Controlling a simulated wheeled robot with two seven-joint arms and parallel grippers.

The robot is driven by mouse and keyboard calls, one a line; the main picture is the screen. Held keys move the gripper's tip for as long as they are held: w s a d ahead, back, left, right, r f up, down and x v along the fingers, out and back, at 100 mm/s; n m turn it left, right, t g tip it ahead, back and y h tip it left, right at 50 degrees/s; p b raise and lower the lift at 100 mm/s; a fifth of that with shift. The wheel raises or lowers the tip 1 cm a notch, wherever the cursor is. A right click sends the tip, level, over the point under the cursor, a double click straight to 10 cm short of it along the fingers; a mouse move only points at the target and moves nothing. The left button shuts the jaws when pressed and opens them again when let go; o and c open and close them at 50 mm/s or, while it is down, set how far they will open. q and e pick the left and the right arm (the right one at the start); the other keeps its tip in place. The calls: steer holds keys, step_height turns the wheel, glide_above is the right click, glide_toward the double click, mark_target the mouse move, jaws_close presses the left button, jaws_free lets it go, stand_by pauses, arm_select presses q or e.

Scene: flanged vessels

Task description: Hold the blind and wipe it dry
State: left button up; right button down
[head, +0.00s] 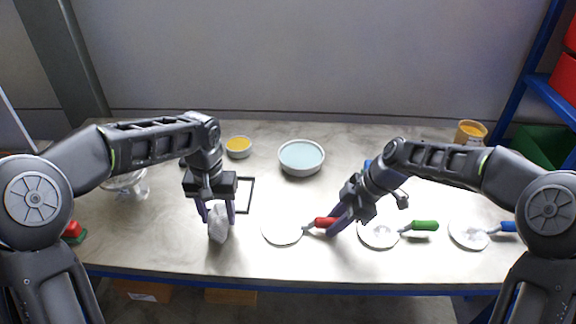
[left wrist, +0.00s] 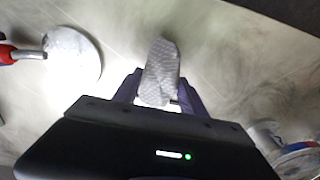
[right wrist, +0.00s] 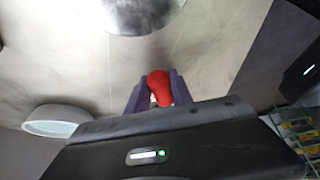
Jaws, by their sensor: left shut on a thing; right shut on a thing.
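A round pale blind with a red handle (head: 282,231) lies flat at the front middle of the table or just above it; I cannot tell which. My right gripper (head: 336,222) is shut on the red handle (right wrist: 159,86). The blind's grey disc shows at the top of the right wrist view (right wrist: 140,12) and at the left of the left wrist view (left wrist: 72,55). My left gripper (head: 219,208) is shut on a crumpled white cloth (head: 219,224), which also shows between its fingers in the left wrist view (left wrist: 159,72). The cloth is left of the blind, apart from it.
A green-handled blind (head: 379,233) and a blue-handled blind (head: 468,232) lie to the right. A bowl of pale blue liquid (head: 301,157) and a small yellow bowl (head: 238,147) stand behind. A glass vessel (head: 125,184) stands at left.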

stand_by(0.4)
arm_select(q)
steer(key=shift+d, duration=0.5)
steer(key=w+d+r+m, duration=0.1)
steer(key=d, duration=0.3)
steer(key=w+d+m, duration=0.1)
steer(key=d, duration=0.4)
steer(key=w+d+r+m, duration=0.1)
steer(key=d, duration=0.3)
steer(key=shift+d+r+m, duration=0.15)
steer(key=shift+r+m, duration=0.15)
steer(key=shift+m, duration=0.1)
steer(key=d, duration=0.1)
steer(key=d+r+m, duration=0.2)
steer(key=shift+w+d, duration=0.4)
steer(key=r+m, duration=0.2)
steer(key=m, duration=0.1)
steer(key=shift+w+a, duration=0.15)
steer(key=shift+a, duration=0.05)
